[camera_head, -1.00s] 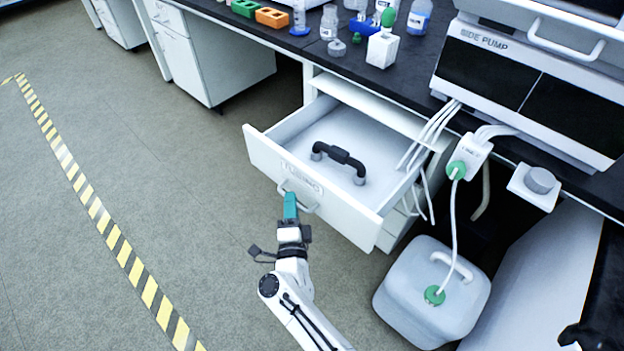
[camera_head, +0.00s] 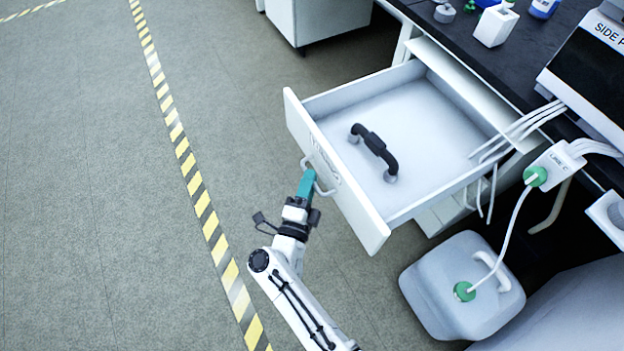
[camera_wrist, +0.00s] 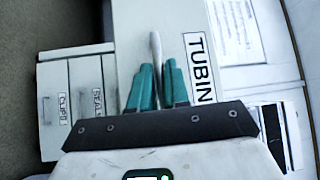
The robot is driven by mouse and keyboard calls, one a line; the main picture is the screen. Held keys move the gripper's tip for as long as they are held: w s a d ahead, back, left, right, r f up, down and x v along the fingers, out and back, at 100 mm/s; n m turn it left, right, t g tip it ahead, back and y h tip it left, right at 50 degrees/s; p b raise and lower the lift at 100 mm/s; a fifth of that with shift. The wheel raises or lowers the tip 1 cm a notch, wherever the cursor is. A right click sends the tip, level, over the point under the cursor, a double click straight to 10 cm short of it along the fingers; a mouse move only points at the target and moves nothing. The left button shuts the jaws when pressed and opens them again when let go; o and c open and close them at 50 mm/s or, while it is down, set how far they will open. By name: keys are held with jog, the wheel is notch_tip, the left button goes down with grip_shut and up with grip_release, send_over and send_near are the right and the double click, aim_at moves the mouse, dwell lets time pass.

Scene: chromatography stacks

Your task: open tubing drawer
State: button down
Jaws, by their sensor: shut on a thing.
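The tubing drawer (camera_head: 338,176) stands pulled out from under the black bench, with its white front panel and grey inside in view. A black curved handle-like piece (camera_head: 376,148) lies in it. My gripper (camera_head: 307,180) is at the drawer's front, its teal fingers shut on the drawer handle (camera_head: 323,186). In the wrist view the teal fingers (camera_wrist: 157,88) stand on both sides of the pale handle bar (camera_wrist: 156,52). The label reading "TUBIN" (camera_wrist: 201,68) is beside them; its end is hidden.
A white canister (camera_head: 462,285) with a green cap and tube stands on the floor right of the drawer. Pale tubes (camera_head: 515,130) hang by the drawer's right side. Open floor lies left, with a yellow-black striped line (camera_head: 203,204).

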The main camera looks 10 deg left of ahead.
jog(key=shift+f, duration=0.15)
jog(key=c, duration=1.2)
grip_release()
jog(key=s, duration=0.3)
jog(key=s+a+f, duration=0.1)
jog(key=s, duration=0.3)
jog(key=s+p, duration=0.1)
jog(key=s, duration=0.2)
jog(key=shift+s+a+f, duration=0.2)
jog(key=shift+s+a, duration=0.05)
jog(key=shift+s, duration=0.05)
